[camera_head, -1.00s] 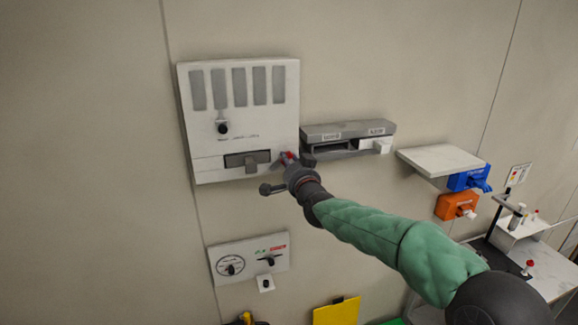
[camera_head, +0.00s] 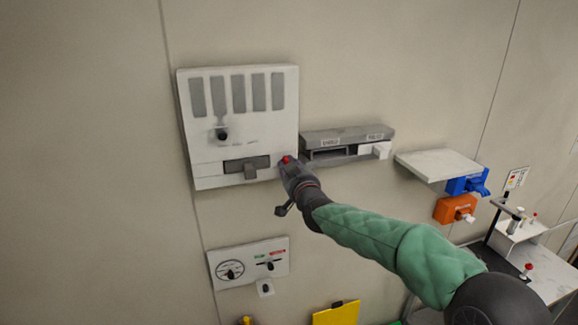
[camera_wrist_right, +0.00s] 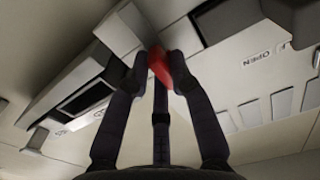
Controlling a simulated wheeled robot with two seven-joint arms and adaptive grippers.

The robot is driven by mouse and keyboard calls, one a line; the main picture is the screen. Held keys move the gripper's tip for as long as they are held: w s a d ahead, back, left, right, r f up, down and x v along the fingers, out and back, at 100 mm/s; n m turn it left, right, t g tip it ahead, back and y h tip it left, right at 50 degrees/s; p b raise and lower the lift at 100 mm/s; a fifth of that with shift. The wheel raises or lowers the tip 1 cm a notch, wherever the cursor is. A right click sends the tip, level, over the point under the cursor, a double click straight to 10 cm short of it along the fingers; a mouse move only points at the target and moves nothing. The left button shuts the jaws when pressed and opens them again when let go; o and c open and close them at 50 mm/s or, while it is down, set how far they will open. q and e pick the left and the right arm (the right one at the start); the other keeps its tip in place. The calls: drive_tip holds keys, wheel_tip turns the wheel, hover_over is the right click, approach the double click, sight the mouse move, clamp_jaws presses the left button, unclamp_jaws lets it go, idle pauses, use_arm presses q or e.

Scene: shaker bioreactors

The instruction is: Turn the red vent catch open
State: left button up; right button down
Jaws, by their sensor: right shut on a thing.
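The red vent catch (camera_head: 286,159) is at the lower right corner of the white wall panel (camera_head: 240,90). My right gripper (camera_head: 291,164) is at the catch, its arm coming from the lower right. In the right wrist view the red catch (camera_wrist_right: 159,66) sits between the two dark fingertips of my right gripper (camera_wrist_right: 160,72), which is shut on it. In the head view the gripper covers most of the catch, so its exact angle is hard to tell. My left gripper is not in view.
A grey shelf unit (camera_head: 345,136) with a white block (camera_head: 381,150) is just right of the panel. A white ledge (camera_head: 438,164) and blue and orange holders (camera_head: 455,208) are farther right. A gauge panel (camera_head: 248,262) is below. The wall left of the panel is bare.

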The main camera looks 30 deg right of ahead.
drive_tip(key=shift+f+n, duration=0.1)
drive_tip(key=shift+n, duration=0.3)
drive_tip(key=c, duration=1.1)
unclamp_jaws()
drive_tip(key=shift+s, duration=0.15)
drive_tip(key=v, duration=1.1)
drive_tip(key=shift+s, duration=0.35)
